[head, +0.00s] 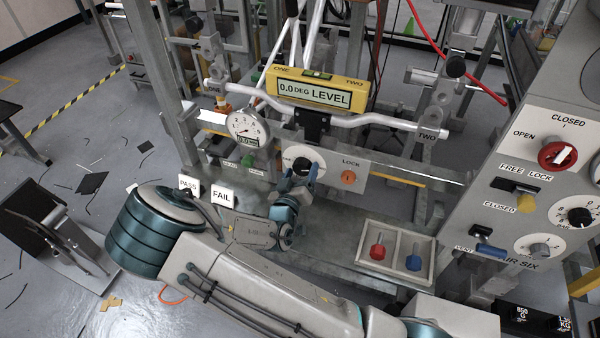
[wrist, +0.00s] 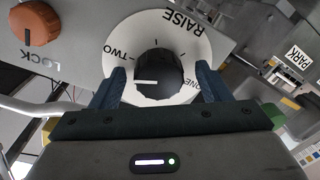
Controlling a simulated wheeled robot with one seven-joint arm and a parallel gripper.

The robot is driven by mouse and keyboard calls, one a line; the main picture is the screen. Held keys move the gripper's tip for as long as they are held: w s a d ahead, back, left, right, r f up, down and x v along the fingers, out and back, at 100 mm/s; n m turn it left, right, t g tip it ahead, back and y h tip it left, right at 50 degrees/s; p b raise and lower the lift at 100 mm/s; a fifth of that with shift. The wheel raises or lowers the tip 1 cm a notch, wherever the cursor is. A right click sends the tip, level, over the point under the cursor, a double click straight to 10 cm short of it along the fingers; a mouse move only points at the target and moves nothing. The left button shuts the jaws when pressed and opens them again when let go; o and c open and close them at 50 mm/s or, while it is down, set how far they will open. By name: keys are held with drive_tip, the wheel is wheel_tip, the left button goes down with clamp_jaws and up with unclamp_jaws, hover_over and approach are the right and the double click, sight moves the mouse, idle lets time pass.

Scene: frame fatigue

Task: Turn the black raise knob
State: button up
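The black raise knob (wrist: 158,72) sits on a round white dial (wrist: 130,38) marked RAISE, ONE and TWO. In the wrist view its white pointer line lies roughly level, toward the left, near the TWO side. My gripper (wrist: 161,72) is open, with one dark blue finger on each side of the knob and gaps visible between fingers and knob. In the head view my gripper (head: 298,180) is at the lower part of the dial (head: 303,153), and partly hides the knob. How deep the fingertips reach along the knob cannot be told.
The orange LOCK knob (head: 348,177) is on the same panel, right of the dial. A yellow level display (head: 316,92) reading 0.0 DEG is above, with a round gauge (head: 247,126) to the left. A tray (head: 394,234) with red and blue knobbed pieces lies at lower right.

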drive_tip(key=v, duration=1.3)
drive_tip(key=shift+s+r, duration=0.15)
drive_tip(key=shift+s, duration=0.2)
drive_tip(key=shift+w+a, duration=0.1)
